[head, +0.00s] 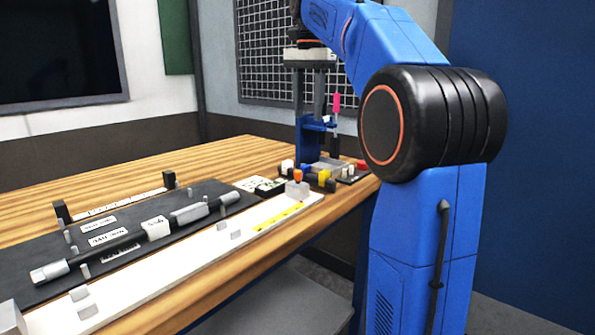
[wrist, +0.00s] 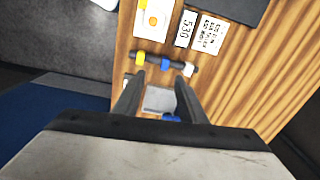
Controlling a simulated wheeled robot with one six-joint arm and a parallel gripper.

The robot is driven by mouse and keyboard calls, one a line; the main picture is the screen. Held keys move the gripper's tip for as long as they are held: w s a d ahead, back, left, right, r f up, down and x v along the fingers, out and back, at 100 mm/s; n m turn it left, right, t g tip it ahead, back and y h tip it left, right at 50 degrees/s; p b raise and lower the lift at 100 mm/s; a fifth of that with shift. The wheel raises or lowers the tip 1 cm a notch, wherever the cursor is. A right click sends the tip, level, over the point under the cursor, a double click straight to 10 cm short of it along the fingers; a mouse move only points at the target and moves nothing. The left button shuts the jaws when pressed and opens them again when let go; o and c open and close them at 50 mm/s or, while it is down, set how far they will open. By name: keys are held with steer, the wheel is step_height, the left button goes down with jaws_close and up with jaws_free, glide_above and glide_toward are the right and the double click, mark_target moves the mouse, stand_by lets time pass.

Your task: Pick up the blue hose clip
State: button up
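The blue hose clip (wrist: 165,64) sits on a dark bar between a yellow clip (wrist: 140,58) and a white one (wrist: 188,69) in the wrist view. In the head view a small blue piece (head: 305,171) shows beside the yellow one, likely the same clip. My gripper (wrist: 160,79) is open and empty, its fingers pointing down. It also shows in the head view (head: 309,113), above the far right end of the bench. In the wrist view the clip lies just beyond the fingertips. The exact height gap cannot be told.
A blue stand (head: 308,150) with a pink-handled tool (head: 337,103) is close to my fingers. A grey block (wrist: 160,99) lies between them in the wrist view. A dark mat (head: 150,222) with a shaft and a white strip (head: 200,255) fill the near bench (head: 215,158).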

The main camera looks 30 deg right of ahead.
steer(key=w+d+r+m, duration=0.1)
steer(key=w, duration=0.1)
glide_above(305, 166)
steer(key=f, duration=1.1)
steer(key=shift+s+d+f, duration=0.15)
steer(key=shift+d+f, duration=0.05)
steer(key=shift+w+a+f, duration=0.1)
steer(key=shift+f, duration=1.3)
steer(key=shift+w+f, duration=0.1)
steer(key=shift+f, duration=1.3)
steer(key=c, duration=0.9)
